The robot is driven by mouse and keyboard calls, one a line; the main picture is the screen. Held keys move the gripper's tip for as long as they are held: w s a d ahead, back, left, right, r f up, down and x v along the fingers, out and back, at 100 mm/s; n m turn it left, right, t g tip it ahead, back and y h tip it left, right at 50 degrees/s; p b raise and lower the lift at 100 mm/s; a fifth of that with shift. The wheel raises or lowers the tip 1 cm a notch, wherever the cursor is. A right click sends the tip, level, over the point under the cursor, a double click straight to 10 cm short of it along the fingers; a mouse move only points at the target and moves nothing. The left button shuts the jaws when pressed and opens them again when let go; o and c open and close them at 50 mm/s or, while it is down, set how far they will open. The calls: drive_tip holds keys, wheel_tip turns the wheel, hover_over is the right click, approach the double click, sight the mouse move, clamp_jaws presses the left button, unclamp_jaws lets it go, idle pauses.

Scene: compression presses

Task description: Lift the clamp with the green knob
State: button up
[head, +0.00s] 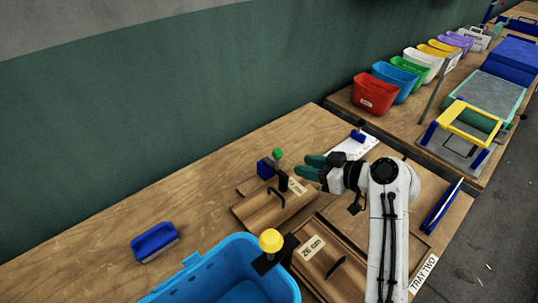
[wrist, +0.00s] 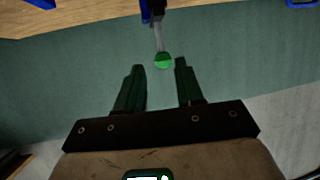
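The green knob (head: 278,153) tops a thin lever of a clamp with a blue body (head: 265,168), standing at a wooden press board (head: 262,210) on the table. In the wrist view the green knob (wrist: 164,60) lies just beyond the fingertips, between them and nearer the right one. The blue clamp body (wrist: 152,8) shows at the top edge there. My gripper (head: 302,166) is open, with dark green fingers, to the right of the knob. In the wrist view my gripper (wrist: 160,65) has nothing between its fingers.
A yellow knob (head: 271,240) stands on another clamp by a board labelled 26 cm (head: 318,262). A blue bin (head: 222,258) is in front, a blue brush (head: 155,242) at left. A green wall (head: 120,130) runs behind. Colored bins (head: 375,93) stand farther right.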

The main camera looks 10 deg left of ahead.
sight(277, 160)
drive_tip(key=p+x, duration=0.1)
drive_tip(key=x, duration=0.9)
drive_tip(key=shift+a+f, duration=0.2)
clamp_jaws()
